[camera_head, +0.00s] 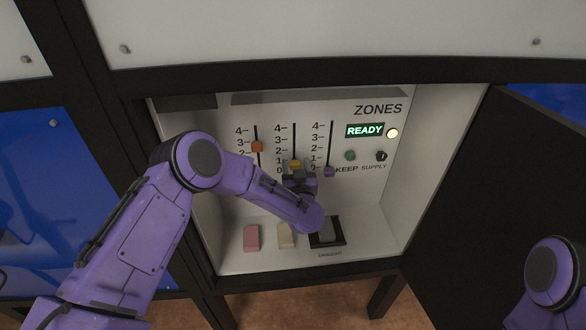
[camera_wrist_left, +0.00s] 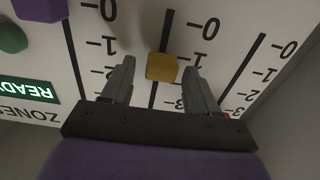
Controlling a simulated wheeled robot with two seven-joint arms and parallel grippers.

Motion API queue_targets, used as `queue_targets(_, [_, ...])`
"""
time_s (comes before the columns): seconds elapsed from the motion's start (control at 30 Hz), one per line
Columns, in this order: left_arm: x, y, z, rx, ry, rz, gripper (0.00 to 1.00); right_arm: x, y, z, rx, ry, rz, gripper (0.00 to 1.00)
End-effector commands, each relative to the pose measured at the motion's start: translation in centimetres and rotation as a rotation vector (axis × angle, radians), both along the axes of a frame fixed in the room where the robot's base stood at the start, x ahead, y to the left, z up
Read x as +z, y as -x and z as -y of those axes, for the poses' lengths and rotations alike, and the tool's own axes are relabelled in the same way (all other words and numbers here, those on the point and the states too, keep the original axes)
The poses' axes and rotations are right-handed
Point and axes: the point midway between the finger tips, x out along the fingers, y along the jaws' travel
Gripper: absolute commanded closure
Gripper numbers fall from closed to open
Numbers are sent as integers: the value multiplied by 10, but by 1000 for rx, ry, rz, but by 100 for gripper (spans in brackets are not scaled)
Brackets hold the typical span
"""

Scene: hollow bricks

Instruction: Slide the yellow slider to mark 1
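The yellow slider (camera_head: 295,163) sits on the middle vertical track of the white ZONES panel, close to mark 1; its exact offset is hard to tell. In the left wrist view, which shows the panel upside down, the yellow slider (camera_wrist_left: 161,68) is a small block between my fingers. My left gripper (camera_head: 298,176) is in front of the panel, at the middle track. Its fingers (camera_wrist_left: 159,72) are open, one on each side of the slider, with a visible gap on both sides. My right arm shows at the lower right, but its gripper is out of view.
An orange slider (camera_head: 257,146) is on the left track, near mark 3, and a purple slider (camera_head: 329,171) low on the right track. Pink (camera_head: 252,238) and cream (camera_head: 286,236) blocks and a dark tray (camera_head: 341,238) are on the cabinet floor. Cabinet walls flank the panel.

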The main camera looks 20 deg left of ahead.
Motion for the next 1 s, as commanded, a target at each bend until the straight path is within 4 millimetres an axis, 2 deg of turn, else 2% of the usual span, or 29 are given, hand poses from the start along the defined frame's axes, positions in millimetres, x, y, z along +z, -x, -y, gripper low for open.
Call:
queue_targets(0.33, [-2,6,3,-3,0,-1,40,-3,0,0,0,0,0,57])
queue_targets(0.7, [-4,77,39,-3,-3,-1,40,-31,0,0,0,0,0,57])
queue_targets(0.83, [-2,91,45,-1,0,-1,40,-33,0,0,0,0,0,57])
queue_targets(1.0, [-1,94,46,2,0,-2,40,-33,0,0,0,0,0,57])
